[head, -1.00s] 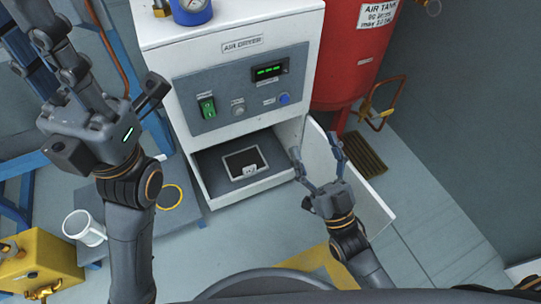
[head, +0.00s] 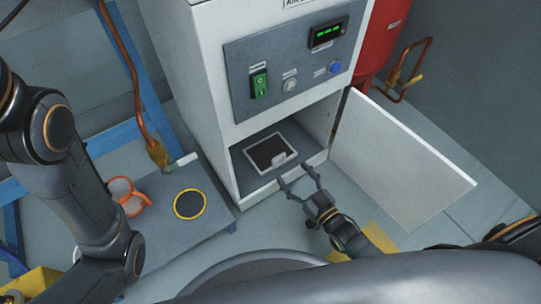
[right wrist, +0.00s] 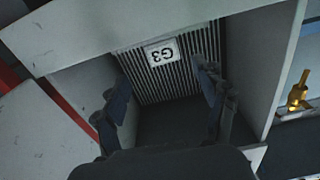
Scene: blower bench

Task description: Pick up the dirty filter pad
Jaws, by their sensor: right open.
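A dark filter pad with a pale frame and a small white tag (head: 266,153) lies in the open lower compartment of the white air dryer cabinet (head: 190,75). In the right wrist view a ribbed filter pad (right wrist: 187,78) with a label reading "G3", upside down, is at the back of the compartment. My right gripper (head: 296,177) is open and empty at the compartment's front edge, short of the pad. Its two fingers also show in the right wrist view (right wrist: 164,78), spread on either side with the pad beyond them. My left gripper is out of view.
The compartment's white door (head: 400,165) stands open on the right. A red tank (head: 383,40) is behind it.

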